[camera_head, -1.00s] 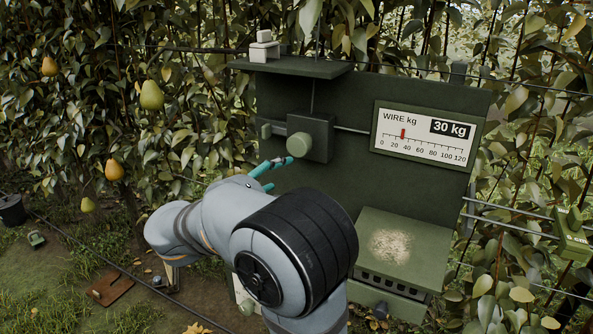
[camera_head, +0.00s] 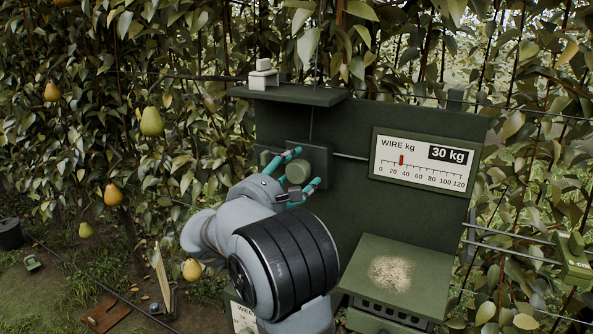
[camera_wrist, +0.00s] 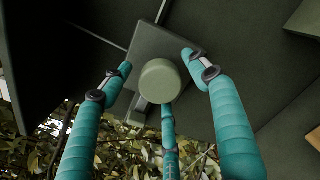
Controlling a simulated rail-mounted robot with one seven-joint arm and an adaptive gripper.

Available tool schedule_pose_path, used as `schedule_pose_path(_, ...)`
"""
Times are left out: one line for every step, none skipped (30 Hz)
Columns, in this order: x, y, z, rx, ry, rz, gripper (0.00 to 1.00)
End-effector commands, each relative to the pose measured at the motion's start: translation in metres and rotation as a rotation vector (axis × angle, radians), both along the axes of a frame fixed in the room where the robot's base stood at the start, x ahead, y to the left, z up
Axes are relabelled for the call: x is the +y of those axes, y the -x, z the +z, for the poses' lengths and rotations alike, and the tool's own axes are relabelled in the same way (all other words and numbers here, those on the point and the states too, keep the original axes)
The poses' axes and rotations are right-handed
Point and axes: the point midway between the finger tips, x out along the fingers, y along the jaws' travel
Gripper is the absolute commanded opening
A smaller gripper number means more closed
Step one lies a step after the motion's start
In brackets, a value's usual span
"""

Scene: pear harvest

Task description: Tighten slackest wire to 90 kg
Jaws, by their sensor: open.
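The round green knob (camera_head: 298,171) sits on a dark square block (camera_head: 319,160) on the green panel, with a wire (camera_head: 350,157) running out to the right. The gauge (camera_head: 424,161) is labelled WIRE kg and reads 30 kg, its red marker between 20 and 40. My gripper (camera_head: 305,168) is open, its teal fingers spread on either side of the knob. In the wrist view the knob (camera_wrist: 160,81) shows between the fingers of my gripper (camera_wrist: 158,85), with a gap on each side. I cannot tell whether the third finger below touches it.
A shelf (camera_head: 288,95) with a small pale object (camera_head: 263,75) is above the block. A green ledge with a pale patch (camera_head: 390,275) juts out at lower right. Pears (camera_head: 151,121) and foliage fill the left. Wires and a green box (camera_head: 571,257) are at right.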

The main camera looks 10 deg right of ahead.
Motion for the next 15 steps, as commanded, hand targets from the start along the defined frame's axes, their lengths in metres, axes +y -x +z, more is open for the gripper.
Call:
schedule_pose_path(-0.0013, -0.0013, 0.0002, 0.0, 0.0, 0.0, 0.6)
schedule_pose_path(-0.0017, -0.0017, 0.0, 0.0, 0.0, 0.0, 0.6)
schedule_pose_path(-0.0019, -0.0019, -0.0002, -0.001, -0.001, 0.0, 0.6)
schedule_pose_path(-0.002, -0.002, -0.0002, -0.001, -0.001, 0.0, 0.6)
schedule_pose_path(-0.002, -0.002, -0.0003, -0.001, -0.001, 0.0, 0.6)
schedule_pose_path(-0.002, -0.002, -0.0003, -0.001, -0.001, 0.0, 0.6)
schedule_pose_path(-0.002, -0.0019, -0.0003, -0.001, -0.001, 0.0, 0.6)
schedule_pose_path(-0.002, -0.0019, -0.0003, -0.001, -0.001, 0.0, 0.6)
schedule_pose_path(-0.002, -0.0019, -0.0003, -0.001, -0.001, 0.0, 0.6)
schedule_pose_path(-0.0019, -0.0018, -0.0003, -0.001, -0.001, 0.0, 0.58)
schedule_pose_path(-0.0018, -0.0019, -0.0003, -0.001, -0.001, 0.0, 0.56)
schedule_pose_path(-0.0017, -0.0018, -0.0003, -0.001, -0.001, 0.0, 0.54)
schedule_pose_path(-0.0017, -0.0018, -0.0003, -0.001, -0.001, 0.0, 0.52)
schedule_pose_path(-0.0017, -0.0018, -0.0003, -0.001, -0.001, 0.0, 0.5)
schedule_pose_path(-0.0017, -0.0018, -0.0003, -0.001, -0.001, 0.0, 0.48)
